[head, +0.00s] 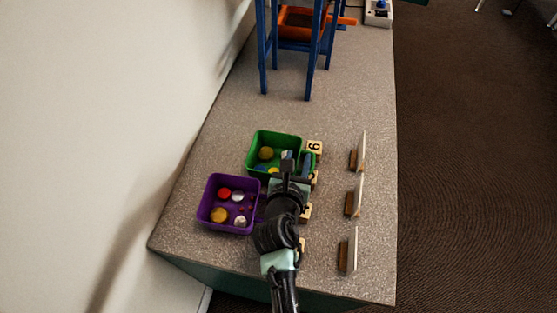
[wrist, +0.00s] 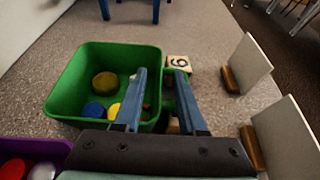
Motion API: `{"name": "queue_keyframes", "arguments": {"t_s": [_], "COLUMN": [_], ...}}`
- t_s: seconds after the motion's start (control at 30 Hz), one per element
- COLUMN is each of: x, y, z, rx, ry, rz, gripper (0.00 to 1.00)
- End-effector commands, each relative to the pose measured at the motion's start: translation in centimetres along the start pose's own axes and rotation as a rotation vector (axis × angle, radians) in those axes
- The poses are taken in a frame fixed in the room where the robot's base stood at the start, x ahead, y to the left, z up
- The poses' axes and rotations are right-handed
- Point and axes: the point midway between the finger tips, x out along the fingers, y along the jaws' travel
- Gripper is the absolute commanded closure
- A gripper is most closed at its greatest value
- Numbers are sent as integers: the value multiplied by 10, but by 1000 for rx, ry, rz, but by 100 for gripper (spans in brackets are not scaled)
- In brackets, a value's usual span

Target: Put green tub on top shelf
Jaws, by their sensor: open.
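The green tub (head: 258,138) stands on the grey counter and holds a tan disc, a blue disc and a yellow piece. It also shows in the wrist view (wrist: 70,82). My gripper (head: 297,157) is open at the tub's right side. In the wrist view my gripper (wrist: 161,72) has its left finger over the tub's inside and its right finger outside, with the right wall between them. Whether the fingers touch the wall cannot be told. A blue shelf frame (head: 262,45) stands at the far end, with an orange tray (head: 297,22) in it; its top is cut off.
A purple tub (head: 209,222) with several discs stands close in front of the green tub. A number block (head: 314,147) and other wooden blocks lie at its right. Several cards in wooden holders (head: 354,160) line the right edge. The counter between tub and shelf is clear.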

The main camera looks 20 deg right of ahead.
Motion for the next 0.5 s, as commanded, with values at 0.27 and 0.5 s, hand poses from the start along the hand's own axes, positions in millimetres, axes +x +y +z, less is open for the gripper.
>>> {"name": "queue_keyframes", "arguments": {"t_s": [0.27,0.5], "x": [0,-1], "y": [0,0], "z": [0,0], "rx": [0,0], "ry": [0,0], "rz": [0,0], "gripper": [98,100]}}
